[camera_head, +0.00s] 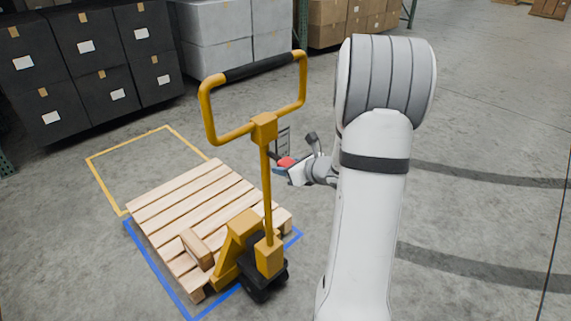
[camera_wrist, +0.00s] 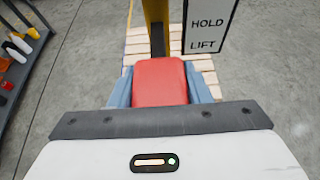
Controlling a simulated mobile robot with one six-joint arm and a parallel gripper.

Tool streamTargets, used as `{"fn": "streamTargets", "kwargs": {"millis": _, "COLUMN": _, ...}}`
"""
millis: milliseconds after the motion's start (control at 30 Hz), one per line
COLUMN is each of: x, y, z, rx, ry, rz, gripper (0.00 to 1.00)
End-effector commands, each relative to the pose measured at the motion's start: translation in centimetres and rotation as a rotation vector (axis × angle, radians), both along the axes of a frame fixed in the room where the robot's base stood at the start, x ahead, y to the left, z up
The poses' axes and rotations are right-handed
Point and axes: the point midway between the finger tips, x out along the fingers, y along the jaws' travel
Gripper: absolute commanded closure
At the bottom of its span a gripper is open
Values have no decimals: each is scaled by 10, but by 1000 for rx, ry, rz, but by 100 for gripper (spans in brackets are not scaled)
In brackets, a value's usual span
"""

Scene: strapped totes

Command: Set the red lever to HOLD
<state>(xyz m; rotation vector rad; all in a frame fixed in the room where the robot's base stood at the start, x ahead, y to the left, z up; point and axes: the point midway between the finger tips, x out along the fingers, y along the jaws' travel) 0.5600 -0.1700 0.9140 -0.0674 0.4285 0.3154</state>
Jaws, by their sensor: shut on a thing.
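The red lever (camera_head: 286,161) is on the yellow pallet jack (camera_head: 265,190), just below its handle loop. My gripper (camera_head: 283,169) reaches it from the right and is shut on it. In the wrist view the red lever (camera_wrist: 160,82) fills the space between the blue fingers of my gripper (camera_wrist: 160,95). A white label plate (camera_wrist: 210,25) beside the yellow post reads HOLD above LIFT; any words higher up are cut off. The plate is small and unreadable in the head view (camera_head: 283,142). Which mark the lever stands at, I cannot tell.
The jack stands at the wooden pallet (camera_head: 180,200), inside a blue floor outline (camera_head: 160,262). A yellow outline (camera_head: 98,180) lies behind. Dark totes (camera_head: 80,60) and grey boxes (camera_head: 215,30) stand at the back. Floor to the right is clear. A shelf (camera_wrist: 20,65) shows at left in the wrist view.

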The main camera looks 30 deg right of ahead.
Motion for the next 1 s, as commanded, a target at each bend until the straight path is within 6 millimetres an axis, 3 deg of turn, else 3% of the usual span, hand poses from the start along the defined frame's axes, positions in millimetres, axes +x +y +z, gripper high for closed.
{"fn": "streamTargets", "kwargs": {"millis": 133, "x": 1, "y": -2, "z": 3, "rx": -2, "ry": -9, "rz": 0, "gripper": 98}}
{"fn": "streamTargets", "kwargs": {"millis": 167, "x": 1, "y": -2, "z": 3, "rx": -2, "ry": -9, "rz": 0, "gripper": 55}}
{"fn": "streamTargets", "kwargs": {"millis": 400, "x": -1, "y": -4, "z": 2, "rx": -1, "ry": -6, "rz": -4, "gripper": 35}}
{"fn": "streamTargets", "kwargs": {"millis": 733, "x": -6, "y": -7, "z": 4, "rx": -1, "ry": -5, "rz": -8, "gripper": 35}}
{"fn": "streamTargets", "kwargs": {"millis": 1000, "x": -44, "y": -19, "z": 23, "rx": -2, "ry": -6, "rz": -8, "gripper": 35}}
